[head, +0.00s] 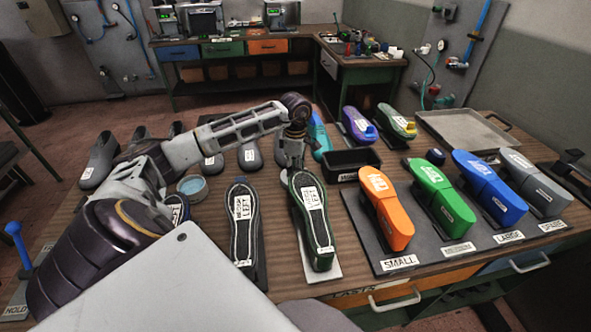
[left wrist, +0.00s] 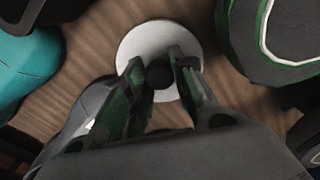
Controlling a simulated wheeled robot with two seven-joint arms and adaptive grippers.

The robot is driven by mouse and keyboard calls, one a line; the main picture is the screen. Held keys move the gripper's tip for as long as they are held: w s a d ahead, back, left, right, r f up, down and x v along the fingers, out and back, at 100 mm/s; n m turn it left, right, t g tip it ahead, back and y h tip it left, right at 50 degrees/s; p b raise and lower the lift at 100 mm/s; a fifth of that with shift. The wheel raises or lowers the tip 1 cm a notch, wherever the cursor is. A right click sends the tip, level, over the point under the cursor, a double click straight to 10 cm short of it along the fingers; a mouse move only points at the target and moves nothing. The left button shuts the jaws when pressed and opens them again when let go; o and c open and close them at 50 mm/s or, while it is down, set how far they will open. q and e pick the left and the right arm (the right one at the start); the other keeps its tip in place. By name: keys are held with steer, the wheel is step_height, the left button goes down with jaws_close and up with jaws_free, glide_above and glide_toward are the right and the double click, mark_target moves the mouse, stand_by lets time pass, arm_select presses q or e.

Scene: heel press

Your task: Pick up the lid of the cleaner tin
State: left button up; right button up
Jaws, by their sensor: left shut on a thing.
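The lid (left wrist: 140,42) is a white disc with a dark round knob (left wrist: 160,77) in the left wrist view. My left gripper (left wrist: 157,66) has its two fingers closed on either side of the knob. In the head view the left gripper (head: 291,160) points down at the table behind the upright soles, and the lid is mostly hidden there. I cannot tell whether the lid touches the table. The cleaner tin (head: 192,187) looks like a small round open tin with pale blue inside, left of the gripper. My right gripper is not in view.
Soled shoes on lasts (head: 243,225) and (head: 314,218) stand close in front of the gripper. A teal shoe (head: 319,135) and a black bin (head: 349,160) are near its right. Orange (head: 386,208), green, blue and grey lasts stand on the right. Grey shoes line the back left.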

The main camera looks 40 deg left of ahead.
arm_select(q)
step_height(320, 180, up, 18)
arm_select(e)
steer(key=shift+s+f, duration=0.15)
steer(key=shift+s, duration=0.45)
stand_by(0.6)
arm_select(q)
steer(key=shift+f, duration=0.1)
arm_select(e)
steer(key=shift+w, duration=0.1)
